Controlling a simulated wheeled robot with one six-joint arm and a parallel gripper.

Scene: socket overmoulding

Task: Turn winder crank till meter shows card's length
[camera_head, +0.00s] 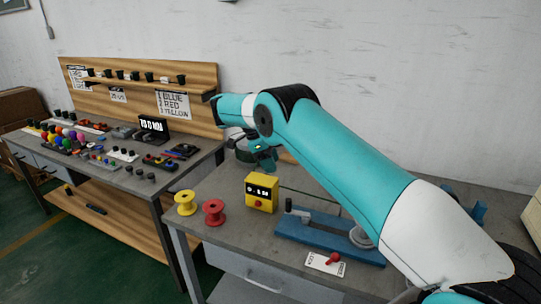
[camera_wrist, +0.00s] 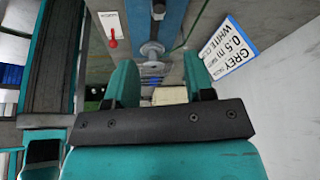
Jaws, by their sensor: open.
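The yellow meter box (camera_head: 261,192) stands on the grey bench with a dark display and a red button; its digits are too small to read surely. The blue winder base (camera_head: 320,236) lies to its right, with a dark upright handle at its left end and a grey round part (camera_head: 362,238) partly hidden by my arm. The winder also shows in the wrist view (camera_wrist: 172,30).
A yellow spool (camera_head: 185,202) and a red spool (camera_head: 214,211) stand at the bench's left. A white plate with a red lever (camera_head: 325,262) lies in front of the winder. Another bench (camera_head: 130,180) at left holds many small parts and a display.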

